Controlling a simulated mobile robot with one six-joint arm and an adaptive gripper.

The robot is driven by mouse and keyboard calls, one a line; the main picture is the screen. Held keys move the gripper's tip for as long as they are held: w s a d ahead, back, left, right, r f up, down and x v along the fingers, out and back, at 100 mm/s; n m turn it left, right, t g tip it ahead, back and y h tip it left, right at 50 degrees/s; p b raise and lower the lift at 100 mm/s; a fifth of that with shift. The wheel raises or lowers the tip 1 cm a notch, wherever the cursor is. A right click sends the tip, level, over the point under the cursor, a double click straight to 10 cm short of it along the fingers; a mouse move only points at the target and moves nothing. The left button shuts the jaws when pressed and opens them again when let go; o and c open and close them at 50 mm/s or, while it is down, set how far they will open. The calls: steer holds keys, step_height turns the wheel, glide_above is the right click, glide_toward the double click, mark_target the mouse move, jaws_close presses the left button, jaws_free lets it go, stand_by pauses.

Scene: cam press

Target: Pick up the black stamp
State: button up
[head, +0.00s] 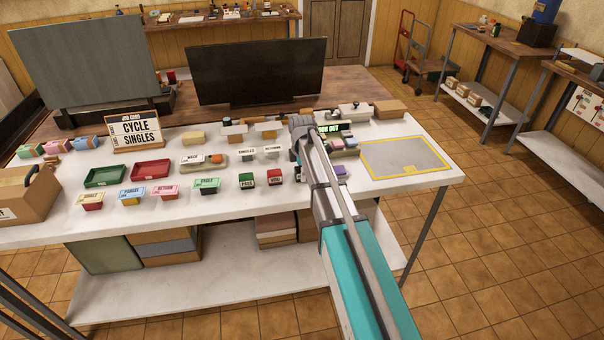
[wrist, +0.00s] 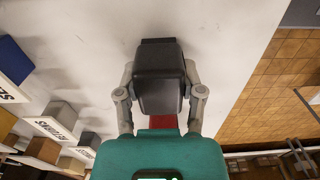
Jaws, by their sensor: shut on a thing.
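In the wrist view, a dark black block-shaped thing, which looks like the black stamp (wrist: 160,80), sits between the two fingers of my gripper (wrist: 160,92). The fingers press on its left and right sides. A small red patch shows just below it, near the palm. The white tabletop lies behind it; I cannot tell whether the stamp touches it. In the head view, my arm hides most of the gripper and the stamp.
A job card (head: 135,130) reads "CYCLE SINGLES". Green (head: 104,175) and red (head: 151,170) trays, small labelled blocks and boxes crowd the white table. A yellow-edged grey pad (head: 406,157) at the right is clear. A dark monitor (head: 257,72) stands behind.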

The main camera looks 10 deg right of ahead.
steer(key=shift+r, duration=0.15)
step_height(320, 180, up, 2)
steer(key=shift+r+p, duration=0.1)
steer(key=shift+p, duration=1.15)
steer(key=s+r+p, duration=1)
steer(key=s, duration=0.4)
steer(key=shift+r, duration=0.25)
steer(key=shift+a, duration=0.1)
